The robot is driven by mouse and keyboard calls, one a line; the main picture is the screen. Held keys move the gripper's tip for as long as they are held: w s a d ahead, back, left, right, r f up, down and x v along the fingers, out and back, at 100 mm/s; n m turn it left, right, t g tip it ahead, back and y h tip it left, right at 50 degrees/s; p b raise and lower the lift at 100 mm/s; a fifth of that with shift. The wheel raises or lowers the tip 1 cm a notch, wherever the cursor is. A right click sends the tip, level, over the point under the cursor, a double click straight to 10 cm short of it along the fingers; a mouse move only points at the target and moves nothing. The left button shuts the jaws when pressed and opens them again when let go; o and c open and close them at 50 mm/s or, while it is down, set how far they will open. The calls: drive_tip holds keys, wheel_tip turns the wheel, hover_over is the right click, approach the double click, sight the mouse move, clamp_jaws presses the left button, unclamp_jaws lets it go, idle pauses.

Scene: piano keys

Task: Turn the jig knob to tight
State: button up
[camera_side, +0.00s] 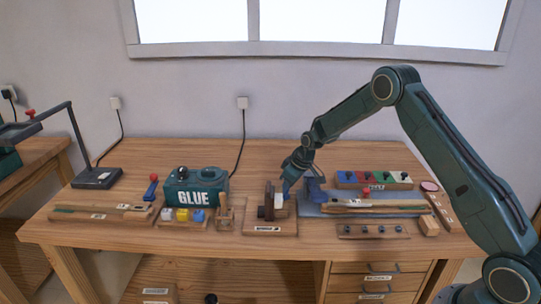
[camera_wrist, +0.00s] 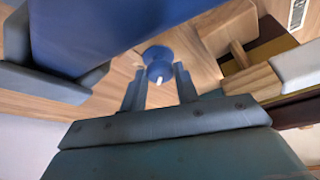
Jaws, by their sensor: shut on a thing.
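In the wrist view, a round blue knob (camera_wrist: 158,58) with a white mark on its near side sits between the fingertips of my gripper (camera_wrist: 157,84). The gripper is shut on the knob. In the side view, my gripper (camera_side: 287,187) reaches down at the wooden jig (camera_side: 270,229), which has a dark upright block and a white piece. The knob is hidden there, and I cannot read any tight marking.
A large blue body (camera_wrist: 100,25) is close on the left in the wrist view. A green GLUE box (camera_side: 196,188) is to the left, and a block with coloured sections (camera_side: 373,179) is behind right.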

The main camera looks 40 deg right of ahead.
drive_tip(key=shift+a+m+h, duration=0.1)
drive_tip(key=shift+m+h, duration=0.2)
drive_tip(key=shift+m, duration=0.5)
drive_tip(key=o, duration=1)
drive_tip(key=shift+c, duration=0.2)
drive_tip(key=shift+r, duration=0.15)
drive_tip(key=v, duration=1.3)
drive_tip(key=shift+s+r, duration=0.2)
drive_tip(key=shift+s, duration=0.15)
